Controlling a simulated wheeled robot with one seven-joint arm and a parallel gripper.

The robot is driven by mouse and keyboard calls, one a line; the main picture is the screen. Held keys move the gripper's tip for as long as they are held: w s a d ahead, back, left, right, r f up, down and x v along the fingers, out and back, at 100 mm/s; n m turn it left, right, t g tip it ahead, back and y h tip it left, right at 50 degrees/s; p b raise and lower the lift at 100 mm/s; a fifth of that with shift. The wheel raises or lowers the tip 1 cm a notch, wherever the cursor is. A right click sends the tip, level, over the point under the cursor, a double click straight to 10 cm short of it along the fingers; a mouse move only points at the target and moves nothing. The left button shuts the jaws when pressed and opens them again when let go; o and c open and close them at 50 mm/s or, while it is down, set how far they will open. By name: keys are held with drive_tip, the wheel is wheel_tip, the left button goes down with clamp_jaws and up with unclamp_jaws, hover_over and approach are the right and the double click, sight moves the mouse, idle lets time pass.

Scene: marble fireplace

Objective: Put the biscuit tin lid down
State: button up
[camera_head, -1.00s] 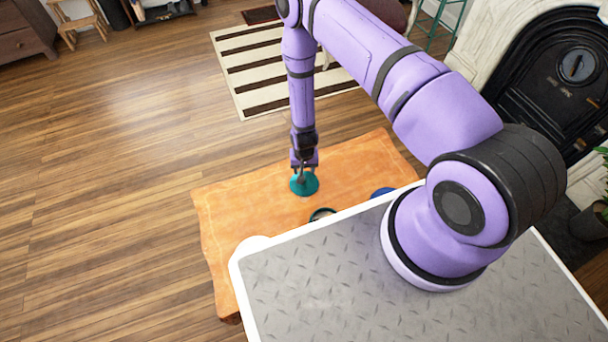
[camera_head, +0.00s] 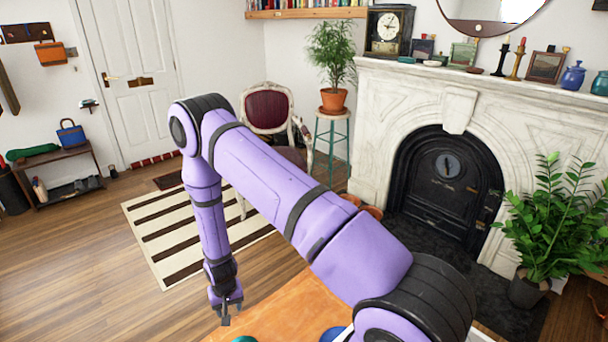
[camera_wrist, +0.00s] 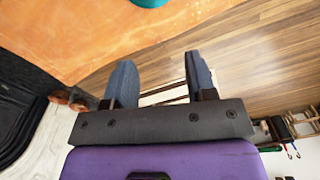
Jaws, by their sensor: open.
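My gripper (camera_head: 226,314) points down above the near-left part of the picture, and its fingers are apart with nothing between them. In the wrist view the open gripper (camera_wrist: 158,72) shows two dark fingers with a clear gap. A teal round thing, which looks like the biscuit tin lid (camera_head: 245,339), lies on the orange table (camera_head: 290,312), cut off by the bottom edge. It also shows in the wrist view (camera_wrist: 149,2) at the top edge, apart from the fingers. Most of it is out of view.
A blue round thing (camera_head: 332,334) is on the table to the right, mostly cut off. A striped rug (camera_head: 165,235) lies on the wood floor beyond. A chair (camera_head: 270,115), a plant stand (camera_head: 330,140) and a marble fireplace (camera_head: 385,120) stand further back.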

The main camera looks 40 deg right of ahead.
drive_tip(key=w+r+n+t, duration=0.1)
drive_tip(key=w+r, duration=0.1)
drive_tip(key=r, duration=0.9)
drive_tip(key=w+r, duration=0.2)
drive_tip(key=r, duration=0.9)
drive_tip(key=s+d+r+t, duration=0.1)
drive_tip(key=s+r, duration=0.1)
drive_tip(key=r, duration=0.7)
drive_tip(key=s+d+r, duration=0.2)
drive_tip(key=r, duration=0.7)
drive_tip(key=s+d+r+n+t, duration=0.1)
drive_tip(key=s+d+r+n, duration=0.1)
drive_tip(key=s+r, duration=1)
drive_tip(key=s+d+r+t, duration=0.1)
drive_tip(key=s+r, duration=0.3)
drive_tip(key=s, duration=0.4)
drive_tip(key=s+d+r, duration=0.1)
drive_tip(key=s+r, duration=0.3)
drive_tip(key=s, duration=0.4)
drive_tip(key=shift+s+r+t, duration=0.2)
drive_tip(key=shift+r+t, duration=0.1)
drive_tip(key=shift+t, duration=0.1)
